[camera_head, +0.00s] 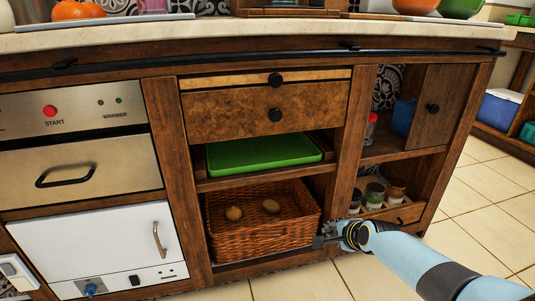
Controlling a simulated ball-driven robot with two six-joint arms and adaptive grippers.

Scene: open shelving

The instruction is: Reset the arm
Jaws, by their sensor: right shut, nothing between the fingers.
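My right gripper (328,236) is at the lower right of the head view, at the end of my light blue arm, which comes in from the right edge. It is shut and empty. Its tip is just in front of the right end of a wicker basket (240,233) on the bottom shelf. I cannot tell whether the gripper touches the basket. My left gripper is not in view.
A green tray (262,152) lies on the shelf above the basket. Small jars (374,195) stand in a compartment right of my gripper. A white appliance door (100,248) is at left. The countertop (270,33) runs along the top. Tiled floor (480,215) is open at right.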

